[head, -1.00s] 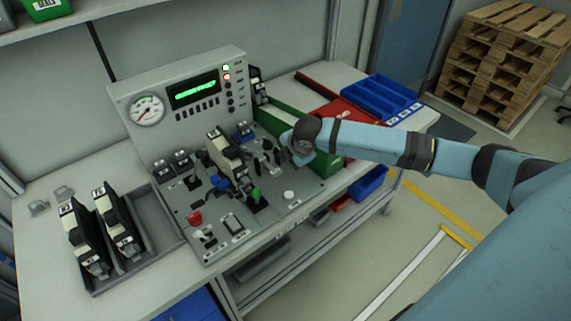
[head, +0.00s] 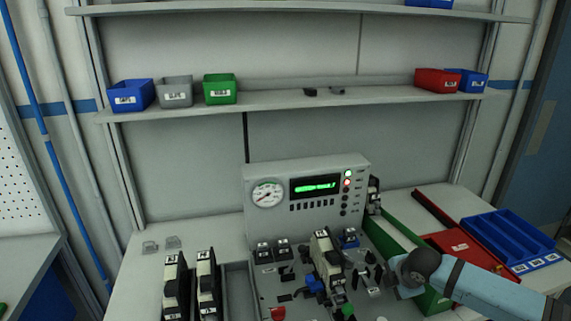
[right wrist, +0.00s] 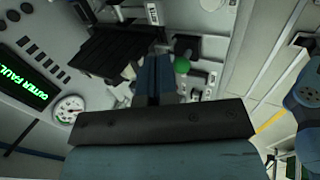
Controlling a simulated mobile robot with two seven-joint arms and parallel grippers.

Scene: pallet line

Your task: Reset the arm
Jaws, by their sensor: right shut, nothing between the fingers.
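My right arm (head: 485,289) comes in from the right in the head view, its wrist over the right side of the control panel (head: 262,281). The right gripper's fingers are largely hidden there by the wrist. In the right wrist view the right gripper (right wrist: 153,62) is shut and empty, its fingers pointing at the panel's controls. A green knob (right wrist: 182,65) shows just right of the fingertips; I cannot tell whether they touch anything.
The panel has a round gauge (head: 267,194) and a lit green display (head: 315,187). Black-and-white devices (head: 207,283) stand at left. A blue tray (head: 509,243) and red box (head: 458,243) lie at right. A shelf (head: 290,103) with small bins crosses behind.

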